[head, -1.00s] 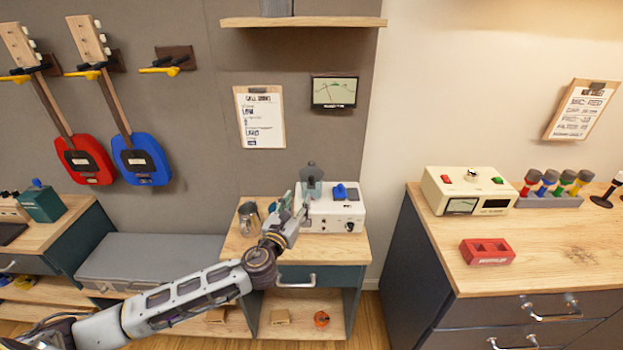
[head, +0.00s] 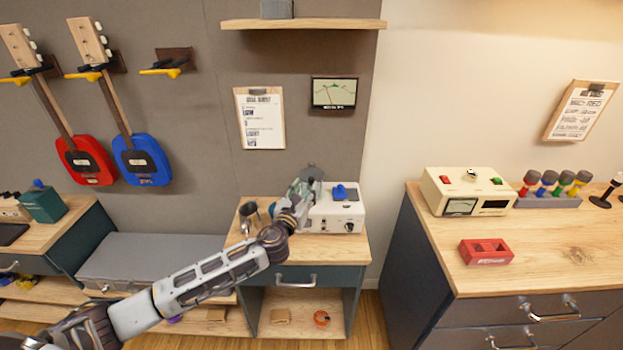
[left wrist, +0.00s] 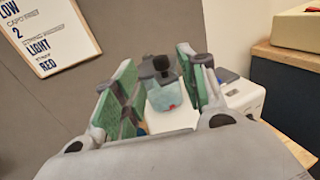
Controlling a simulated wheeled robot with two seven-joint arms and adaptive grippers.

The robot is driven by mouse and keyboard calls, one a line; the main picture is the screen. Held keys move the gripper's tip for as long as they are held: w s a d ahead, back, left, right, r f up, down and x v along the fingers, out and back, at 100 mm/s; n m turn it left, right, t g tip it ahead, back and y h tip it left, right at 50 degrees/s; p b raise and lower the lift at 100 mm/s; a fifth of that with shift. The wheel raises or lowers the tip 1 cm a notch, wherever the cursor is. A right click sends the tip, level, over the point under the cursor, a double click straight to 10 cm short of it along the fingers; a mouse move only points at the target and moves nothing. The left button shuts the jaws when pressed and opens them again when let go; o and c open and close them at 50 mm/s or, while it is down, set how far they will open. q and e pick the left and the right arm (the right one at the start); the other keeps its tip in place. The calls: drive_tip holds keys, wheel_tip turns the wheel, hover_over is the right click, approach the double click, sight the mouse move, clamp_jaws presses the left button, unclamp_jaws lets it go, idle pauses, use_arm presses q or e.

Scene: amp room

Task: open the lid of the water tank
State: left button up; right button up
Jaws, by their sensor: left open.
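The white machine (head: 336,212) stands on the small wooden cabinet and has a blue part on top. Its teal water tank (left wrist: 166,94) shows in the left wrist view, with a dark knob-like part (left wrist: 161,64) at its top. A grey piece at the tank's top (head: 312,171) shows above my gripper in the head view; I cannot tell whether the lid is raised. My left gripper (head: 300,190) is open at the tank and hides most of it in the head view. In the left wrist view its green-padded fingers (left wrist: 162,70) stand either side of the tank; contact is unclear.
A metal pitcher (head: 249,216) stands left of the gripper on the cabinet top (head: 262,250). A shelf (head: 303,24) hangs above. A counter (head: 540,240) at right holds a cream meter box (head: 468,192) and a red block (head: 486,251).

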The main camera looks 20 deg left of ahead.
sight(310, 181)
use_arm(q)
drive_tip(key=shift+w+d, duration=0.15)
drive_tip(key=shift+w, duration=3.25)
clamp_jaws()
